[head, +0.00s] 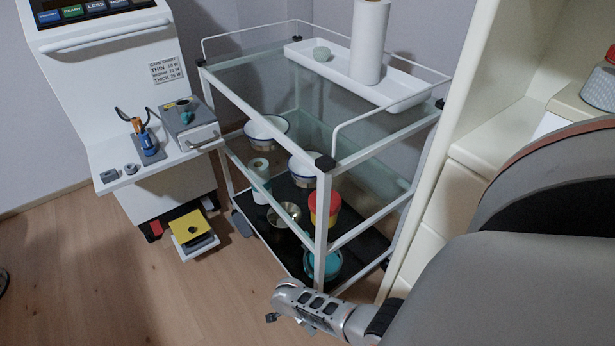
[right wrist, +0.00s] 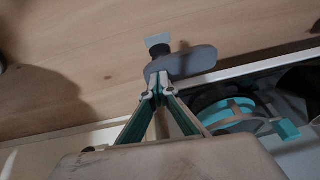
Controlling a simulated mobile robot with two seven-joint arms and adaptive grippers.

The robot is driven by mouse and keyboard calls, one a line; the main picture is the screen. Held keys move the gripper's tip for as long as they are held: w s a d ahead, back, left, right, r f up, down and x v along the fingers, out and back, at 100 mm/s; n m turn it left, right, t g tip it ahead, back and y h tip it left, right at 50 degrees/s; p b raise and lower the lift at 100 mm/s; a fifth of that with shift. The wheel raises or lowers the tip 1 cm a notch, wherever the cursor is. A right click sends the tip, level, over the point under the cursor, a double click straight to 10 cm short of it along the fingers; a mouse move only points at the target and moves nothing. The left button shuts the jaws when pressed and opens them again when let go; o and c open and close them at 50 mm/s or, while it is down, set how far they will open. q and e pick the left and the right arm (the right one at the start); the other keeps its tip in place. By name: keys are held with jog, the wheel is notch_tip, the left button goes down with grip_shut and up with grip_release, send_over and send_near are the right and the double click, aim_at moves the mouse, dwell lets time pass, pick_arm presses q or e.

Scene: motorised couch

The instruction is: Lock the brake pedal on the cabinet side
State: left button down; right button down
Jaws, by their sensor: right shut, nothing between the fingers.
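In the right wrist view, a grey rounded caster part (right wrist: 185,63) sticks out beside the trolley's white bottom rail. A small pale tab (right wrist: 158,40) on a dark stub stands at its far side; it looks like a brake pedal, but I cannot tell whether it is up or down. My right gripper (right wrist: 160,90) is shut and empty, its tips at the near edge of the grey part; touching or just apart is unclear. In the head view my right wrist is low beside the trolley (head: 318,225) and hides that corner's caster. My left gripper is not in view.
A cream cabinet (head: 425,220) stands close to the trolley's right side. A white machine (head: 118,75) and a yellow-topped pedal box (head: 190,226) stand on the left. The wooden floor (head: 100,275) at front left is clear.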

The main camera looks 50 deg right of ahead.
jog(key=shift+s+a+f, duration=0.15)
jog(key=shift+s+f, duration=0.1)
jog(key=shift+s, duration=0.05)
jog(key=shift+s+f, duration=0.2)
jog(key=shift+f, duration=0.1)
jog(key=shift+s+f, duration=0.1)
jog(key=shift+f, duration=0.1)
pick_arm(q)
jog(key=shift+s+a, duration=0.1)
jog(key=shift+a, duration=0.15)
pick_arm(e)
jog(key=shift+f, duration=0.1)
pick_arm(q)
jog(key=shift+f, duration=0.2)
pick_arm(e)
jog(key=shift+a, duration=0.1)
